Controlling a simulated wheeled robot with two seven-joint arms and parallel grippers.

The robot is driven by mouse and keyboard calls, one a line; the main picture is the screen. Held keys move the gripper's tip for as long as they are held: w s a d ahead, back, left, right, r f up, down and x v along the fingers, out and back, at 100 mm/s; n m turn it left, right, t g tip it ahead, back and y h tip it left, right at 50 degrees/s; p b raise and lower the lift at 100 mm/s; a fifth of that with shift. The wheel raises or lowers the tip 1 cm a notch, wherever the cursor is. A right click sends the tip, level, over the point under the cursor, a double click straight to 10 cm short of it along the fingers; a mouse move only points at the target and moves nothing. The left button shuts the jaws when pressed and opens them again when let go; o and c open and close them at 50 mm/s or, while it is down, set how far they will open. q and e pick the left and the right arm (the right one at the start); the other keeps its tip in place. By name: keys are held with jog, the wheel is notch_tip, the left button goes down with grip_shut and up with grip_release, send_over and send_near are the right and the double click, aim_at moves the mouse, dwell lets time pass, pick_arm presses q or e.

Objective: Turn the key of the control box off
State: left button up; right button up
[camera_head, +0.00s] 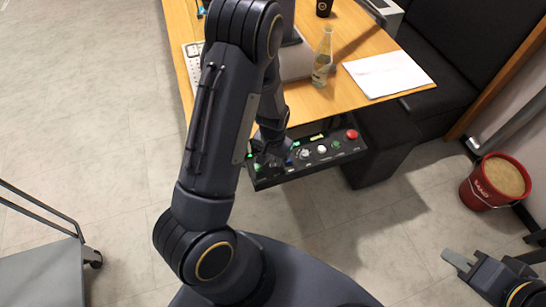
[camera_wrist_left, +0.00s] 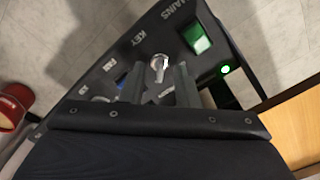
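The black control box (camera_head: 345,157) is mounted at the table's front edge in the head view. In the left wrist view its panel (camera_wrist_left: 133,45) carries the silver key (camera_wrist_left: 158,63) near the label KEY. My left gripper (camera_wrist_left: 158,88) is open, with its two fingers over the panel on either side of the key's near side. A gap shows between the fingers, and I cannot tell whether they touch the key. In the head view my left arm hides the box's left part. My right gripper (camera_head: 462,262) is far from the box at the lower right; its opening is unclear.
A lit green mains switch (camera_wrist_left: 195,37) sits beside the key. A red button (camera_head: 352,134) is at the box's right end. A bottle (camera_head: 323,58) and papers (camera_head: 388,74) are on the wooden table (camera_head: 345,22). A red bucket (camera_head: 478,193) stands on the floor at right.

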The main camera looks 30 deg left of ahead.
pick_arm(q)
jog(key=shift+c, duration=0.2)
grip_shut()
dwell(0.3)
jog(key=n, duration=0.7)
jog(key=shift+n, duration=0.3)
jog(key=n+p, duration=0.1)
jog(key=n, duration=0.3)
jog(key=shift+n, duration=0.3)
jog(key=n+p, duration=0.1)
jog(key=n, duration=0.4)
jog(key=shift+n, duration=0.3)
jog(key=shift+p, duration=0.3)
